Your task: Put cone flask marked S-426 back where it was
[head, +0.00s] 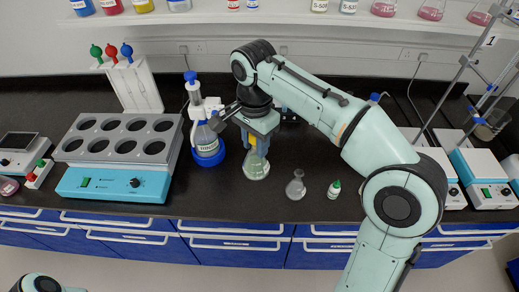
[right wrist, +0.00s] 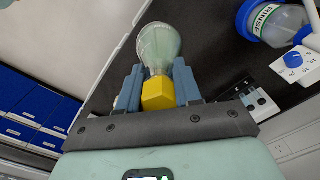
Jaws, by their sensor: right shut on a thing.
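My right gripper (head: 257,145) reaches down over the bench and is shut on a cone flask (head: 257,167) with pale green liquid. In the right wrist view my gripper (right wrist: 158,88) has its two blue-grey fingers on either side of the yellow neck piece of the flask (right wrist: 160,45). The flask hangs base-away from the gripper, roughly upright in the head view. I cannot tell whether its base touches the bench. No S-426 marking is readable on it. My left gripper is out of view; only a bit of my left arm shows at the bottom left.
A small clear flask (head: 296,187) and a green-capped bottle (head: 334,189) stand right of the held flask. The wall shelf (head: 280,17) holds bottles and pink-filled flasks.

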